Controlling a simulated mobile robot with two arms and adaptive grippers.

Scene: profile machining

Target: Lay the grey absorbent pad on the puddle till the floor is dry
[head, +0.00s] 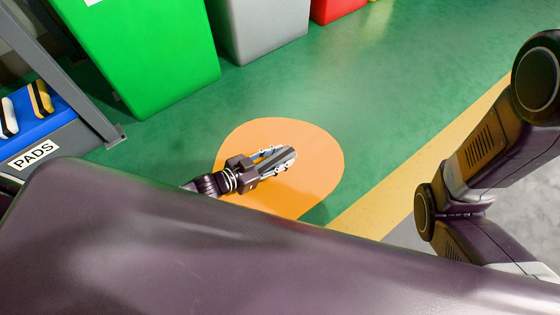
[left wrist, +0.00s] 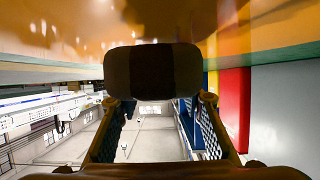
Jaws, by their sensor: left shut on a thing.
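The puddle (head: 318,155) is a glossy orange patch on the green floor in the middle of the head view. My left gripper (head: 272,163) is over it, shut on the grey absorbent pad (head: 287,158). In the left wrist view the pad (left wrist: 152,72) is a dark block with rounded corners and a darker middle band, between the two fingertips (left wrist: 157,98). The orange surface lies beyond its upper edge. I cannot tell whether the pad touches the puddle. Part of the puddle is hidden by my left gripper and my body. My right gripper is not in view.
A green bin (head: 145,50), a grey bin (head: 262,28) and a red bin (head: 335,8) stand behind the puddle. At left, a box labelled PADS (head: 35,154) stands by a metal rack post (head: 75,95). A yellow floor line (head: 405,185) runs at right.

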